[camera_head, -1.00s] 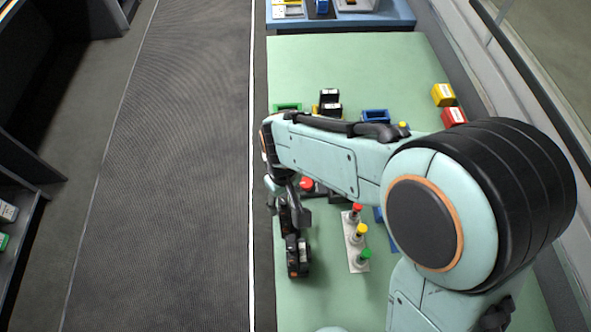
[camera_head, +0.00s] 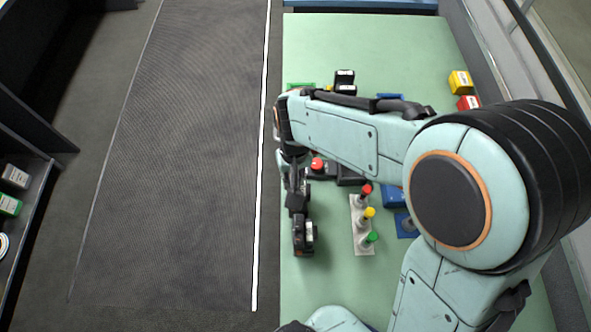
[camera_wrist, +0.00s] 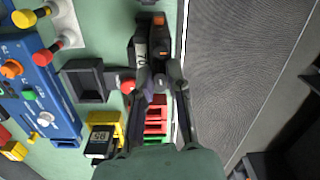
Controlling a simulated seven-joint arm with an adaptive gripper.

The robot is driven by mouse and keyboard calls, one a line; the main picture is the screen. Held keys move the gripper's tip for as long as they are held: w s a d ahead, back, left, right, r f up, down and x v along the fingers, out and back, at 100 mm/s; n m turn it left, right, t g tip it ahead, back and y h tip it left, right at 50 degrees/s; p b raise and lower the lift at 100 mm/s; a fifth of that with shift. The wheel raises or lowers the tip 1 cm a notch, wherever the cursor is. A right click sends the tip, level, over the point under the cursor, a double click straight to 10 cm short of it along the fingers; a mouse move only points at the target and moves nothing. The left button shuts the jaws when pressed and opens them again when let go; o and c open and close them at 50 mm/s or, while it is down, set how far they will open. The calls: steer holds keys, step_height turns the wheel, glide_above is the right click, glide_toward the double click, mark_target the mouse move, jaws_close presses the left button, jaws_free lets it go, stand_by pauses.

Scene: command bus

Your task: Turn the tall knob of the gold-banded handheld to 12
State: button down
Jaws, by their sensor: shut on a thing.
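A black handheld (camera_wrist: 148,42) with a pale label and orange marks is at the tips of my gripper (camera_wrist: 158,80) in the wrist view. My gripper is shut on this handheld. In the head view my gripper (camera_head: 296,200) points down the picture, and the handheld (camera_head: 303,236) shows at its end, near the left edge of the green table.
The green table (camera_head: 330,290) is bare at the front. A pale plate with red, yellow and green knobs (camera_head: 370,237) stands right of the handheld. A red button (camera_head: 317,164), an empty black tray (camera_wrist: 86,81) and a blue panel (camera_wrist: 48,95) are near.

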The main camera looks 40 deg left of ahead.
steer(key=m, duration=0.4)
steer(key=shift+f+m, duration=0.1)
steer(key=shift+m, duration=2.5)
steer(key=c, duration=1.1)
jaws_free()
step_height(320, 180, up, 12)
steer(key=shift+d+r, duration=0.1)
steer(key=shift+d, duration=0.05)
